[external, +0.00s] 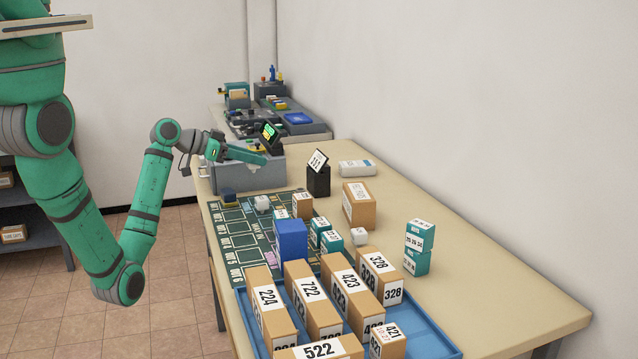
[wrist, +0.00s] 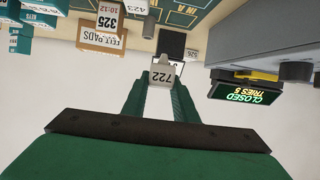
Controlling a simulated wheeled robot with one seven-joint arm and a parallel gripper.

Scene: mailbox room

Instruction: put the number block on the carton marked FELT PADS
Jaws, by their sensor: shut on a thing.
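My gripper (external: 262,158) reaches over the far part of the table by the grey machine.
A black stand with a number card (external: 318,180) is near the carton. The grey machine (wrist: 265,55) has a display reading CLOSED, TRIES 5. Teal boxes (external: 418,245), a blue block (external: 291,240) and a blue tray (external: 425,340) of cartons stand nearer the camera. The table's right side is clear.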

